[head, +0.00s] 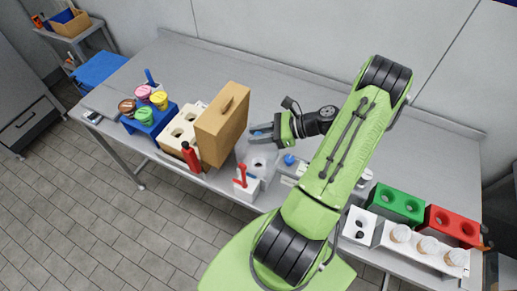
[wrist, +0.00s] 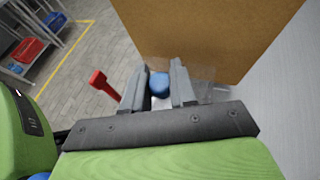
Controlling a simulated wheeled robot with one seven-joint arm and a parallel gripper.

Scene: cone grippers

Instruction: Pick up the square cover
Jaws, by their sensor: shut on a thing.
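The square cover is a clear plate with a blue knob. In the wrist view the knob (wrist: 159,85) sits between the fingers of my gripper (wrist: 158,88), and part of the clear plate (wrist: 207,90) shows beyond them. In the head view my gripper (head: 262,134) is shut on the blue knob, over a clear-walled container (head: 258,162). The plate's edges are hard to make out there. I cannot tell whether the plate touches the container.
A tall brown box (head: 222,125) stands close left of my gripper. A red-handled item (head: 241,174) and a red bottle (head: 191,157) stand near the front edge. Green (head: 399,203) and red (head: 453,226) holders are at right. The table's back is clear.

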